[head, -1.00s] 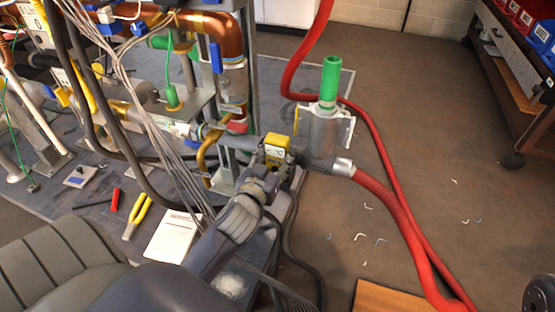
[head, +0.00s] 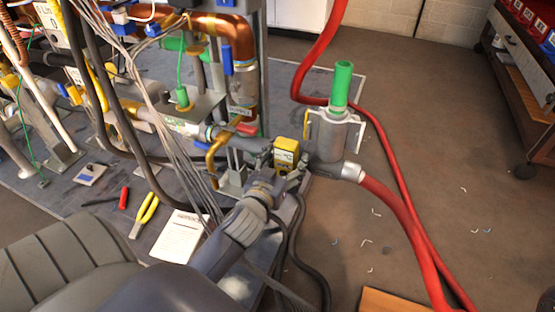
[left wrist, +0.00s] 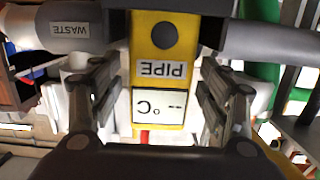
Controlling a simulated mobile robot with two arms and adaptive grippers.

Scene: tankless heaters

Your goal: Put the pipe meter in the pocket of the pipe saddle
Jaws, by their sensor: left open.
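The yellow pipe meter (head: 287,152) stands upright at the grey pipe, left of the grey cylinder with the green top. In the left wrist view the meter (left wrist: 158,72) shows its PIPE label upside down and a display with dashes and °C. My left gripper (left wrist: 157,88) is open, with one finger on each side of the meter and gaps between. In the head view the left gripper (head: 281,174) is just in front of the meter. The pipe saddle and its pocket cannot be made out clearly, so I cannot tell how the meter sits in them. My right gripper is out of view.
The grey pipe (left wrist: 72,27) carries a WASTE label. Dark cables hang beside my left arm.

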